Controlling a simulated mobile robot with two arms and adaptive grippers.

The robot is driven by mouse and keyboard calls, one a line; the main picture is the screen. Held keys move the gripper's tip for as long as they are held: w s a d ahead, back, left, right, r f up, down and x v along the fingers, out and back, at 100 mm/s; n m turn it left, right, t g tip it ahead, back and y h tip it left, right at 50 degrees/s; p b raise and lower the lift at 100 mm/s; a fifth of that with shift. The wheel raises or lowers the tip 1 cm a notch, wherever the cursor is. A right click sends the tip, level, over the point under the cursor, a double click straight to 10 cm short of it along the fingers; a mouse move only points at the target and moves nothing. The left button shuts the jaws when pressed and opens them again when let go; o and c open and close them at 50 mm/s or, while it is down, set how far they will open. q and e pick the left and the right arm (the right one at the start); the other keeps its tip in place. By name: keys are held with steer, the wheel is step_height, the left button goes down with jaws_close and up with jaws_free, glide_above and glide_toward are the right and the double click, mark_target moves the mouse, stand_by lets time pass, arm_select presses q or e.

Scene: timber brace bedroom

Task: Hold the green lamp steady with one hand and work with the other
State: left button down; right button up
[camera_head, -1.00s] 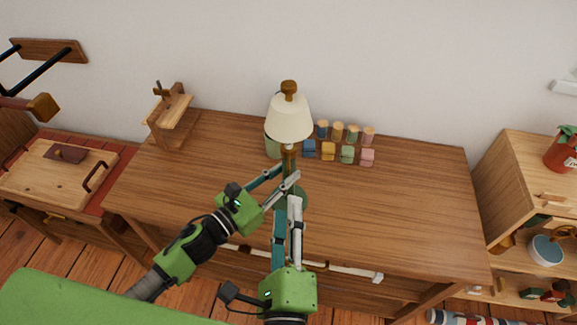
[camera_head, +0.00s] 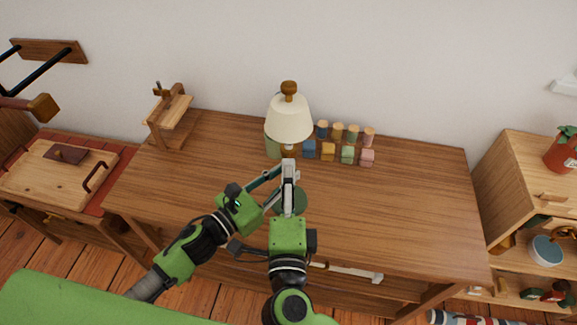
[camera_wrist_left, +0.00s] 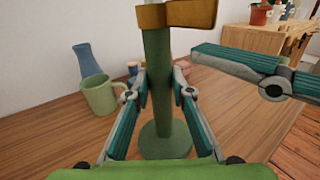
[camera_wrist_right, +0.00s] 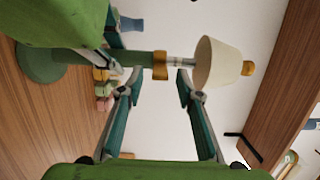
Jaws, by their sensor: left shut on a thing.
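The green lamp stands upright on the desk, with a cream shade (camera_head: 289,120) and a round green base (camera_head: 297,204). Its green stem (camera_wrist_left: 158,100) and brass collar (camera_wrist_left: 177,15) show in the left wrist view. My left gripper (camera_wrist_left: 161,76) is shut on the stem, below the collar. My right gripper (camera_wrist_right: 161,76) is open, its fingertips apart near the brass collar (camera_wrist_right: 160,65), just below the shade. I cannot tell whether they touch it. In the head view my right gripper (camera_head: 288,164) hides most of the stem.
A green mug (camera_wrist_left: 101,96) and a blue vase (camera_wrist_left: 87,60) stand behind the lamp. Several coloured blocks (camera_head: 328,152) and small jars (camera_head: 338,131) are just right of it. A wooden stand (camera_head: 169,117) is at the back left. The desk's right side (camera_head: 420,205) is clear.

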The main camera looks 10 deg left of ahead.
steer(key=shift+w+a, duration=0.15)
steer(key=shift+w, duration=0.65)
steer(key=shift+w+a, duration=0.15)
steer(key=shift+w, duration=0.6)
steer(key=shift+c, duration=0.5)
jaws_close()
steer(key=shift+a+m+h, duration=0.2)
steer(key=shift+m+h, duration=0.2)
steer(key=shift+h, duration=0.25)
steer(key=shift+a+m+h, duration=0.15)
steer(key=shift+m+h, duration=0.25)
steer(key=shift+h, duration=0.25)
steer(key=shift+o, duration=0.5)
jaws_free()
